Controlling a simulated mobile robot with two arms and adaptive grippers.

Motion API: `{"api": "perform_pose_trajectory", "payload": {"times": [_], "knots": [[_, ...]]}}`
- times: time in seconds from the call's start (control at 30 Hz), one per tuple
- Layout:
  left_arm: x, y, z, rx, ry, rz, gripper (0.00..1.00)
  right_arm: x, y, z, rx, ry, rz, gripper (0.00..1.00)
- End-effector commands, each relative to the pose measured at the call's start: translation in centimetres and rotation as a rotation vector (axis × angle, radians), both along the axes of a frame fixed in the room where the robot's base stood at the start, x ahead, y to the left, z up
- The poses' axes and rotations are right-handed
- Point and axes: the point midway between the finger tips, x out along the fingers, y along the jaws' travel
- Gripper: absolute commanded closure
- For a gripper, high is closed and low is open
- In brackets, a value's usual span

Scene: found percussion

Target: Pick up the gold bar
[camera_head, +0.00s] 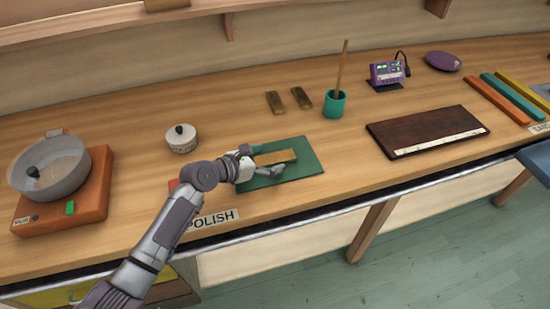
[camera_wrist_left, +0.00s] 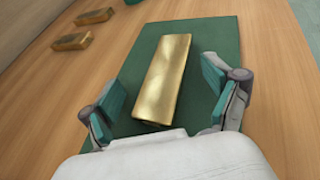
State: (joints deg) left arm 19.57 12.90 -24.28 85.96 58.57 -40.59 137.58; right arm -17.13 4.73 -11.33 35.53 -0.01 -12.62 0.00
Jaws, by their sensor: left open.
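A gold bar (camera_head: 275,157) lies flat on a green mat (camera_head: 307,164) on the wooden bench. It also shows large in the left wrist view (camera_wrist_left: 166,75), lying lengthwise on the mat (camera_wrist_left: 215,38). My left gripper (camera_head: 262,163) is over the mat at the bar's left end. In the left wrist view the open gripper (camera_wrist_left: 160,105) has one teal-padded finger on each side of the bar's near end, with gaps between. Part of the bar's near end is close to the white gripper body. My right gripper is in neither view.
Two darker gold bars (camera_head: 275,102) (camera_head: 302,98) lie behind the mat. A teal cup (camera_head: 334,105) with a stick stands beyond. A white lidded pot (camera_head: 181,139) and an orange burner (camera_head: 85,189) with a pan are left. A dark board (camera_head: 425,132) lies right.

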Motion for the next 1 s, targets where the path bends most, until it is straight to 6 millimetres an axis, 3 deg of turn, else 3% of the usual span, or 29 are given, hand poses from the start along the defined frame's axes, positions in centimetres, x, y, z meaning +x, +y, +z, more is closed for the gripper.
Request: {"api": "perform_pose_trajectory", "payload": {"times": [0.1, 0.63, 1.0], "knots": [[-0.01, 0.03, 0.01, 0.0, 0.0, 0.0, 0.11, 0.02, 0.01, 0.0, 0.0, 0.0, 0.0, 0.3], [-0.13, 0.01, -0.18, 0.001, 0.005, -0.001, 1.0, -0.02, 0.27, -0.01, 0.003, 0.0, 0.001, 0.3], [-0.25, -0.08, -0.33, 0.0, 0.009, -0.004, 1.0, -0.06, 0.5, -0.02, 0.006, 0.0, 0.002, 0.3]]}}
